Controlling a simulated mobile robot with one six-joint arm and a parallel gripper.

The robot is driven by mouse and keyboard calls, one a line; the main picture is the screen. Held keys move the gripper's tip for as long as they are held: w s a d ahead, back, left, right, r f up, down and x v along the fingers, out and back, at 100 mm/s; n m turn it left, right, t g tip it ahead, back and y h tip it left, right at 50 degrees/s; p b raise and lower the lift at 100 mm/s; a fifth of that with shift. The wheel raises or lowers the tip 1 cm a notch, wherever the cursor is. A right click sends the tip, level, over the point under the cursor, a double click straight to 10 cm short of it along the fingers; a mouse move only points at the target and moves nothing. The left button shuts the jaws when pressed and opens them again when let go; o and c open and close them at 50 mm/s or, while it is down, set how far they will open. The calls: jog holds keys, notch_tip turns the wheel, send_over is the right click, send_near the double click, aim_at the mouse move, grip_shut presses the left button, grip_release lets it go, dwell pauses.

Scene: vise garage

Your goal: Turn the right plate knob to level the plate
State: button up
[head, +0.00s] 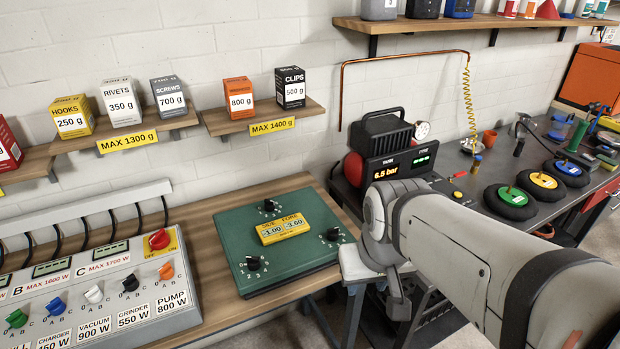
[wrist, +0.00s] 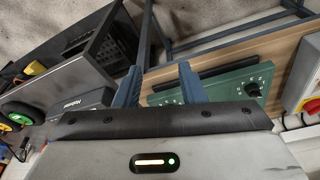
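The green plate (head: 232,226) lies on the wooden bench at centre in the head view. The right plate knob (head: 333,234) is black, near its right edge. Two more black knobs sit at the back (head: 268,206) and front left (head: 253,263). A yellow display (head: 284,231) seems to read about 1.00 and 3.60; signs are unclear. In the wrist view my gripper (wrist: 160,86) has its two blue fingers apart, with nothing between them. The plate (wrist: 215,85) shows partly behind the right finger, with one knob (wrist: 252,90); I cannot tell which. My fingers are not clear in the head view.
A switch panel (head: 110,258) stands left of the plate. My arm extends from the lower right, beside the plate. The compressor (head: 381,132) and its pressure display (head: 400,166) stand behind it. Shelves with boxes hang on the wall. The air above the plate is free.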

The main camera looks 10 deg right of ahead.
jog(key=shift+o, duration=0.8)
jog(key=shift+w+r, duration=0.1)
jog(key=shift+o, duration=0.3)
jog(key=w+a+r+n+g+p, duration=0.1)
jog(key=w+r+n+p, duration=0.2)
jog(key=w, duration=0.4)
jog(key=shift+r+g+h+p, duration=0.2)
jog(key=shift+g+h+p, duration=0.15)
jog(key=shift+p, duration=0.25)
jog(key=n+g+h+p, duration=0.3)
jog(key=n+p, duration=0.5)
jog(key=n, duration=0.1)
send_near(331, 229)
notch_tip(331, 229, down, 2)
jog(key=shift+d+p+x, duration=0.15)
jog(key=shift+p+x, duration=0.2)
jog(key=shift+x, duration=1.5)
jog(key=shift+d+p+x, duration=0.1)
jog(key=shift+p+x, duration=0.25)
jog(key=shift+x, duration=1.5)
jog(key=shift+w+r, duration=0.1)
